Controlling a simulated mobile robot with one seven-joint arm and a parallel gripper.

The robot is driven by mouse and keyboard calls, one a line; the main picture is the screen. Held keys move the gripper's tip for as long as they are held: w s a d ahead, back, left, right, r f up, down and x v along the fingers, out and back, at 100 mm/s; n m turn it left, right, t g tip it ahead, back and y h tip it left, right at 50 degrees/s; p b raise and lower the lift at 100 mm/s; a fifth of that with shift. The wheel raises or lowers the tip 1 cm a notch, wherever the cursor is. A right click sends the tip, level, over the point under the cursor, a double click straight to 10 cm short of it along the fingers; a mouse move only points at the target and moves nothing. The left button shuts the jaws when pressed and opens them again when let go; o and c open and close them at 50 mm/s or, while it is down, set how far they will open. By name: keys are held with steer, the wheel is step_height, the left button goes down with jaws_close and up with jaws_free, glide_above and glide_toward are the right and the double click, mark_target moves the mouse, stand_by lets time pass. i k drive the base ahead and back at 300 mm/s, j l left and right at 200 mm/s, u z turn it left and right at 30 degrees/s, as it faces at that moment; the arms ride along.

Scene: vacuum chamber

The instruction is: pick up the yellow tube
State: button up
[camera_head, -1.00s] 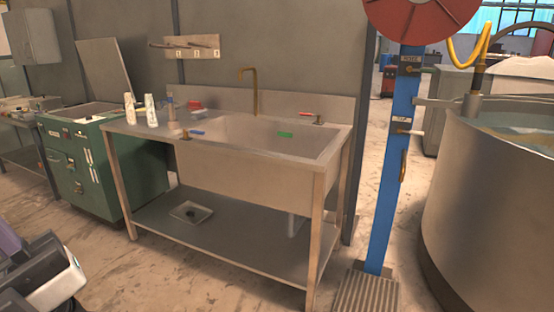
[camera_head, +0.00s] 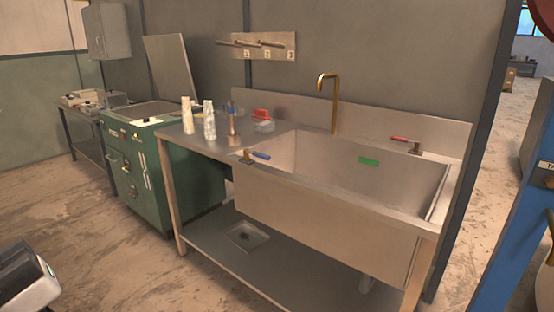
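I see no clear yellow tube in the current view. A curved brass-coloured tap (camera_head: 334,100) stands at the back of the steel sink (camera_head: 330,222). Two pale bottles (camera_head: 187,116) and a brownish cylinder with a blue top (camera_head: 233,125) stand on the counter left of the basin. Part of my arm shows at the lower left edge. My gripper's fingers are not in view.
Floor at the lower left is open.

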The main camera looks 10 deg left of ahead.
mark_target(188, 123)
steer(key=i+j+u, duration=0.25)
steer(key=i+j, duration=0.4)
steer(key=i, duration=0.2)
steer(key=i+j+u, duration=0.1)
steer(key=j, duration=0.3)
steer(key=i+j+u, duration=0.1)
steer(key=j, duration=0.3)
steer(key=i+j, duration=0.1)
steer(key=i, duration=0.35)
steer(key=i+j+z, duration=0.1)
steer(key=i, duration=0.35)
steer(key=i+j+z, duration=0.1)
steer(key=i, duration=0.3)
steer(key=i+j, duration=0.3)
steer(key=i, duration=0.15)
steer(key=i+j+z, duration=0.1)
steer(key=i, duration=0.3)
steer(key=j, duration=0.1)
